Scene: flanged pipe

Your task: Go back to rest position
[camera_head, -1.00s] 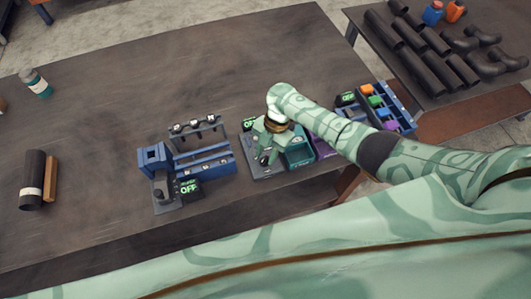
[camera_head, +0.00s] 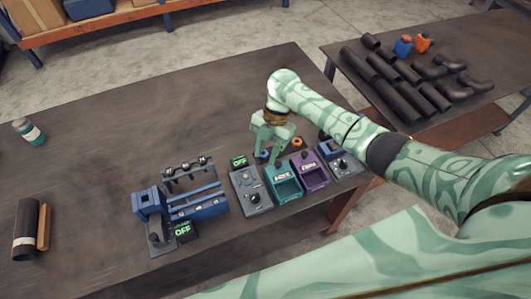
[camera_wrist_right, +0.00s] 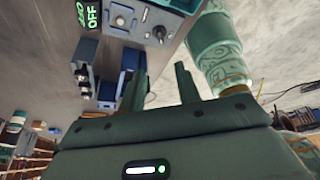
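My right gripper (camera_head: 270,157) is raised behind the row of small devices on the table. Its fingers point down in the head view. In the right wrist view its two fingers (camera_wrist_right: 160,88) stand apart with nothing between them, so it is open and empty. My left gripper shows in neither view. A dark pipe (camera_head: 25,228) with a pale band lies at the table's left side, beside a brown strip.
The table (camera_head: 130,120) holds a blue fixture (camera_head: 198,207), a grey knob box (camera_head: 250,190), a teal box (camera_head: 284,183) and a purple box (camera_head: 312,172). A bottle (camera_head: 28,130) lies at left. Several pipes (camera_head: 405,72) lie on another table. The table's far middle is clear.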

